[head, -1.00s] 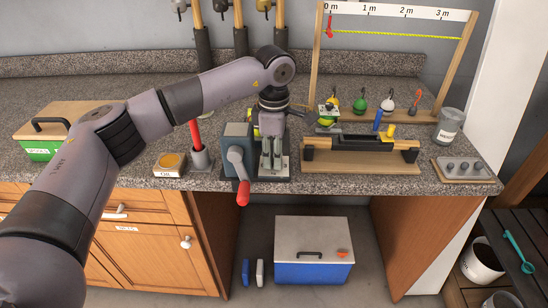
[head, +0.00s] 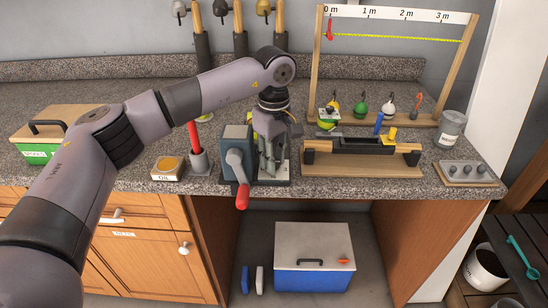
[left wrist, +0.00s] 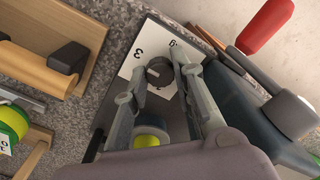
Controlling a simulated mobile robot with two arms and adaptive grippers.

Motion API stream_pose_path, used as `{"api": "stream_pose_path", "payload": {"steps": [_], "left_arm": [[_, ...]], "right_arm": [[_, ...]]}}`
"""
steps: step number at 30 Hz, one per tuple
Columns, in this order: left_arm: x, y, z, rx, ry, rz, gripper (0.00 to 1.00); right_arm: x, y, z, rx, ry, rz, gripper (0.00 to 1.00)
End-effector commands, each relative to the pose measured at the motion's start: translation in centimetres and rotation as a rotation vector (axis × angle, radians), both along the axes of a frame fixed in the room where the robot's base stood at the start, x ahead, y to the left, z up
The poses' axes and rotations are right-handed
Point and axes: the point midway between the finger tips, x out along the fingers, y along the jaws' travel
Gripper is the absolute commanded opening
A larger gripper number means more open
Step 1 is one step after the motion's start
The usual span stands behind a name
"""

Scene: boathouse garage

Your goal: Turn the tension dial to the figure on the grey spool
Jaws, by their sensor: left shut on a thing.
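My left gripper (head: 270,172) points down at the dark base of the winder (head: 237,145), beside its crank. In the left wrist view the tension dial (left wrist: 160,72), a dark round knob, sits on a white scale plate (left wrist: 135,72) with a "3" and another figure that reads like a 6 or 9. My left gripper (left wrist: 155,76) is shut on the dial, one finger on each side. A yellow-green spool (left wrist: 150,137) shows between the fingers, nearer the wrist. I cannot make out a grey spool or its figure. My right gripper is in neither view.
The red-handled crank (head: 242,195) hangs close to the gripper. A wooden stand (head: 360,165) is to the right, with floats behind it. The counter's front edge is near.

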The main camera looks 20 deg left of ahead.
Motion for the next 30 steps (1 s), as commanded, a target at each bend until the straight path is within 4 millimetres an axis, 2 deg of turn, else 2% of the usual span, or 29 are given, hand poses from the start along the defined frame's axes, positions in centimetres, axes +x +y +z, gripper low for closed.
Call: {"api": "stream_pose_path", "payload": {"steps": [14, 15, 24, 30], "left_arm": [[0.09, 0.01, 0.19, -0.001, -0.004, -0.015, 0.0], [0.09, 0.02, 0.19, 0.0, -0.004, -0.014, 0.25], [0.03, 0.02, 0.07, 0.0, -0.001, -0.014, 0.45], [0.02, 0.01, 0.03, 0.0, -0.001, -0.013, 0.45]], "right_arm": [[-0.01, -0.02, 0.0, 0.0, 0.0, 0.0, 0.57], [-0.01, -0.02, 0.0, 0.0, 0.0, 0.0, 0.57], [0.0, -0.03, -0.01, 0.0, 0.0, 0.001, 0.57], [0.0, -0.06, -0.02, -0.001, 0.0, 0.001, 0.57]]}}
